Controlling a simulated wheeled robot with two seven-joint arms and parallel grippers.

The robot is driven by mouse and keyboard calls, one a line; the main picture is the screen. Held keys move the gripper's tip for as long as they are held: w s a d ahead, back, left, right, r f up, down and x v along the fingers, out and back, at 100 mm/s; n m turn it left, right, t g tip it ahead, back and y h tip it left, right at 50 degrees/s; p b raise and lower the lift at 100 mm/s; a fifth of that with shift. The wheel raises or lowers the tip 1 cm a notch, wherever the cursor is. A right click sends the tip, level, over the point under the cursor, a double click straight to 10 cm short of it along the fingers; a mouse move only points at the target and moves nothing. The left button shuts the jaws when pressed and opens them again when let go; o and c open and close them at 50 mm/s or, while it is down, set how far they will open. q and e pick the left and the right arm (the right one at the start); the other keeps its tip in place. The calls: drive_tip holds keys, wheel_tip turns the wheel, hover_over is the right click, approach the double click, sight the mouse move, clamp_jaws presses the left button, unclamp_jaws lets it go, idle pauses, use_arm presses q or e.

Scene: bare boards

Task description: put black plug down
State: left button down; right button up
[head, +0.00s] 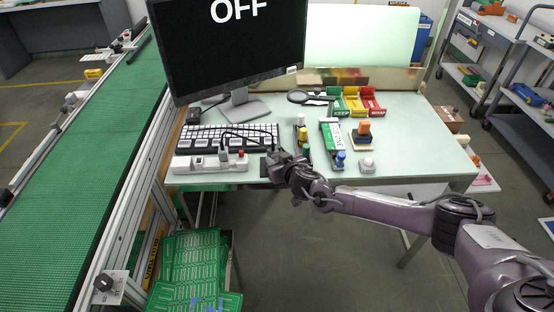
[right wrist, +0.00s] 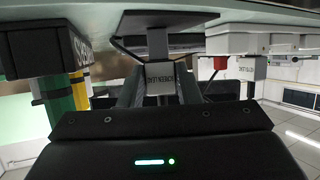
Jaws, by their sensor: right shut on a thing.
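My right gripper (head: 277,162) is at the front edge of the table, just right of the white power strip. In the right wrist view, which is upside down, its fingers are shut on a dark plug with a pale lettered label (right wrist: 161,83). The plug is close to a flat black pad (right wrist: 165,47) on the table. The pad also shows beside the gripper in the head view (head: 265,170); whether plug and pad touch I cannot tell. In the head view the gripper mostly hides the plug. My left gripper is not in view.
The white power strip (head: 190,164) holds another plug (head: 223,155) and has a red switch (head: 241,153). Behind are a keyboard (head: 200,136) and a monitor (head: 230,45) reading OFF. Small coloured parts (head: 303,136) stand right of the gripper, and a dark cable crosses the keyboard.

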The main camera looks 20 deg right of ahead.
drive_tip(key=shift+f, duration=0.1)
drive_tip(key=o, duration=1)
drive_tip(key=shift+c, duration=0.2)
drive_tip(key=shift+r, duration=0.3)
drive_tip(key=shift+s+d+f, duration=0.1)
drive_tip(key=shift+s, duration=0.2)
drive_tip(key=v, duration=1.1)
drive_tip(key=shift+s+b, duration=0.2)
drive_tip(key=shift+b, duration=0.15)
